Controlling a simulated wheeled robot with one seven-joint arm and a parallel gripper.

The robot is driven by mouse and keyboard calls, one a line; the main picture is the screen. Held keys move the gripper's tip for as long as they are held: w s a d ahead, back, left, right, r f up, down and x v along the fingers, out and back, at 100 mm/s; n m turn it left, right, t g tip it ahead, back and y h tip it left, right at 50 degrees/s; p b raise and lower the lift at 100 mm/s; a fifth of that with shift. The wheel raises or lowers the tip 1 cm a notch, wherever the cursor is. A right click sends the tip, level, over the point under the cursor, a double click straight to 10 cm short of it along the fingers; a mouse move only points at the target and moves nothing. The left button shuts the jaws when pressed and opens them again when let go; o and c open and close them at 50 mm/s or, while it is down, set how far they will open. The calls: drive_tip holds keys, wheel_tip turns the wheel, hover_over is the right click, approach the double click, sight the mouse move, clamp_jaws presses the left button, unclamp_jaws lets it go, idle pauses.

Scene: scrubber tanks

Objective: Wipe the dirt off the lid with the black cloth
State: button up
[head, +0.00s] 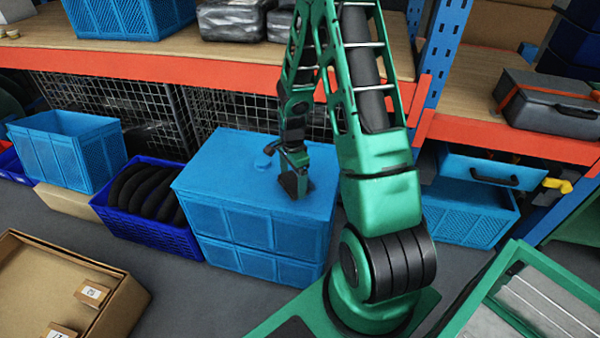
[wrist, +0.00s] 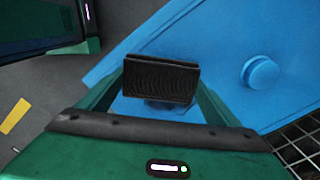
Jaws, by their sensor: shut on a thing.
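My gripper (head: 296,160) is over the right part of the lid, shut on the black cloth (head: 293,187). The cloth looks low, at or just above the lid; I cannot tell whether it touches. In the wrist view the black cloth (wrist: 162,80) sits between the green fingers, with the blue lid (wrist: 215,55) behind it. A dark patch shows just below the cloth there; I cannot tell whether it is dirt or shadow.
A dark blue crate (head: 150,228) with black curved items stands left of the box. An open cardboard box (head: 120,290) is at the front left. Orange-edged shelves (head: 180,65) run behind and overhang the back. Wire mesh (head: 110,105) stands below them.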

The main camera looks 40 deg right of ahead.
drive_tip(key=shift+d+r, duration=0.1)
drive_tip(key=shift+r, duration=2.4)
